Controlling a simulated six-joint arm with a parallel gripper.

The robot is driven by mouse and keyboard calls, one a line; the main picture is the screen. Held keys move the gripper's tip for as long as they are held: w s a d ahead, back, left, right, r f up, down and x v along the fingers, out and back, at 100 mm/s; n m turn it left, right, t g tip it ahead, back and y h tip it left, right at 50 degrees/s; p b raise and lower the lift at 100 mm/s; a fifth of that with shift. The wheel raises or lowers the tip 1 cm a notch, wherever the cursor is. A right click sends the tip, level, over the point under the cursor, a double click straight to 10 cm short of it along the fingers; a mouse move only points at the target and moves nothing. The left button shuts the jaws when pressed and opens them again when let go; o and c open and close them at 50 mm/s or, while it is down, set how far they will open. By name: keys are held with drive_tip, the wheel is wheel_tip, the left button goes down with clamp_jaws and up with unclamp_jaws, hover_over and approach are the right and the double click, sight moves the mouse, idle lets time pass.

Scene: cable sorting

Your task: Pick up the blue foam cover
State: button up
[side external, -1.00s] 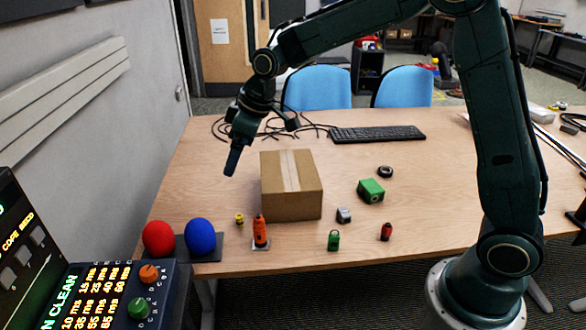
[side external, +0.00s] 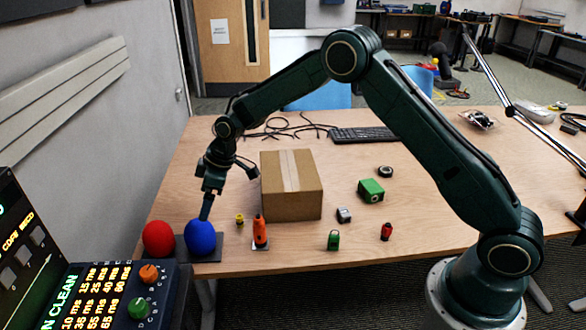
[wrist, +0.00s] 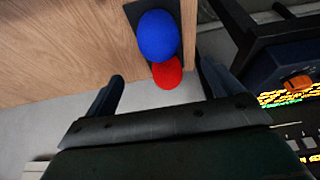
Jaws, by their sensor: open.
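The blue foam cover (side external: 200,238) is a round ball shape on a dark flat base (side external: 213,252) at the table's front left corner. The red foam cover (side external: 158,239) sits beside it on the left. My gripper (side external: 206,208) points down just above the blue cover, and its tip overlaps the cover's top in the side view; I cannot tell whether they touch. In the wrist view my gripper (wrist: 160,85) is open, with its two fingers spread apart and nothing held. There the blue cover (wrist: 157,36) lies beyond the fingertips, partly in front of the red cover (wrist: 168,73).
A cardboard box (side external: 290,190) stands to the right of my gripper. A small yellow item (side external: 239,219) and an orange item (side external: 259,231) stand just right of the blue cover. A control panel (side external: 105,290) with lit text and knobs is at the front left.

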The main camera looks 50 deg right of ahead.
sight(196, 232)
drive_tip(key=shift+x, duration=4.25)
drive_tip(key=shift+x, duration=2.6)
drive_tip(key=c, duration=1)
drive_tip(key=shift+r, duration=0.15)
drive_tip(key=shift+c, duration=0.2)
wheel_tip(196, 232, up, 20)
